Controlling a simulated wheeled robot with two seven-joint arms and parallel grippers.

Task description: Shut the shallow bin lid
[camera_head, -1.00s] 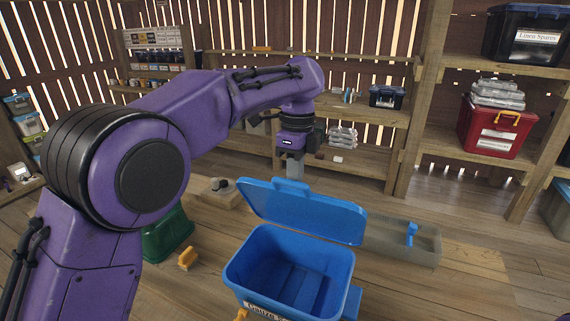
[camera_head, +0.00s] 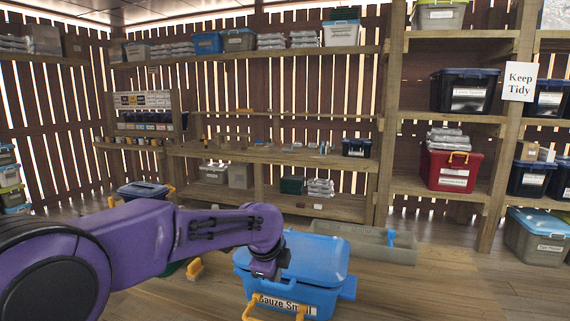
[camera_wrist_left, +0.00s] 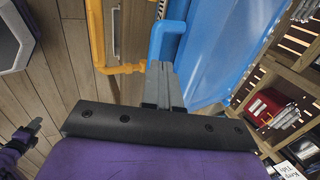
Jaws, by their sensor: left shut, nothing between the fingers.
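The blue bin (camera_head: 322,300) labelled "Gauze Small" stands on the floor in the head view, with a yellow handle (camera_head: 252,309) at its front. In the left wrist view, the closed fingers (camera_wrist_left: 163,84) are beside the blue rim and yellow handle. Part of my right arm, with its gripper (camera_wrist_left: 33,127), shows there at lower left; its finger opening is unclear.
A grey tray (camera_head: 372,250) lies behind the bin. Another bin with a dark blue lid (camera_head: 143,190) stands at left, partly behind my arm. Shelves with a red bin (camera_head: 449,171) line the back. Floor to the bin's right is clear.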

